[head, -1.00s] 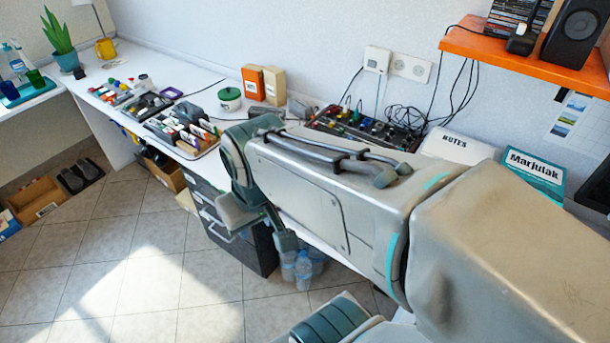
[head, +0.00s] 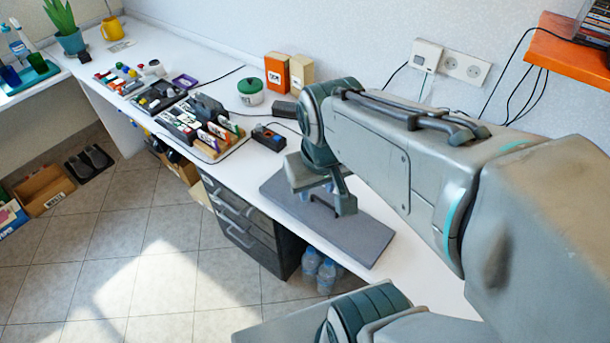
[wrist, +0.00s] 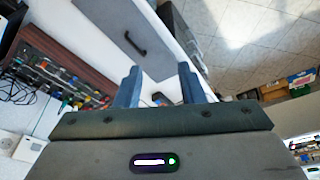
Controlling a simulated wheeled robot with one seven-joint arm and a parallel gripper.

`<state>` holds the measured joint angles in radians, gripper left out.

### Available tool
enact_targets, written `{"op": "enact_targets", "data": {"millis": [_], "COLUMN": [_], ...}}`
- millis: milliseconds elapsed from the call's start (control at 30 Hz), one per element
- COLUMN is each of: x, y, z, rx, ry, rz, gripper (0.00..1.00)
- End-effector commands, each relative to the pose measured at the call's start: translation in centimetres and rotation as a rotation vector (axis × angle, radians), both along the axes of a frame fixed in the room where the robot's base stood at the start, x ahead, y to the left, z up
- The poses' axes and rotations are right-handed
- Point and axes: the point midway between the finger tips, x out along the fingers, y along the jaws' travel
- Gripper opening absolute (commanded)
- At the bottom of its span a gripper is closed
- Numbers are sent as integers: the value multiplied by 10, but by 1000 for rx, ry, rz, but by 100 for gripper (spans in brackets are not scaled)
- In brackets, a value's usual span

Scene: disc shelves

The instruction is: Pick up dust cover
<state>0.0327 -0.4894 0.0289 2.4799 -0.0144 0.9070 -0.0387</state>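The dust cover, a flat grey panel (head: 375,235), lies on the white desk near its front edge in the head view. My arm hides part of it. In the wrist view the panel (wrist: 104,14) shows at the top with a black bar handle on its face. My gripper (wrist: 160,74) is open, with two blue-grey fingers apart and no object held between them. It is above the desk, apart from the handle.
A mixer with coloured knobs (wrist: 60,72) stands beside the panel in the wrist view. Drawers (head: 245,225) are below; an orange shelf (head: 565,45) is upper right.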

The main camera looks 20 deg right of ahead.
Motion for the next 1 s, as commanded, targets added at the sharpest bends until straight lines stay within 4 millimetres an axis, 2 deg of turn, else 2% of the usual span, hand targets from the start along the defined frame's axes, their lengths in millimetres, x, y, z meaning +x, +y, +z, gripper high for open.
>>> {"op": "enact_targets", "data": {"millis": [267, 600, 800, 1000], "x": [62, 138, 162, 169], "y": [-25, -61, -75, -80], "z": [-35, -106, -137, -154], "rx": [-125, -128, -90, -74], "ry": [157, 322, 355, 363], "rz": [158, 409, 504, 536], "gripper": [35, 35, 35, 35]}}
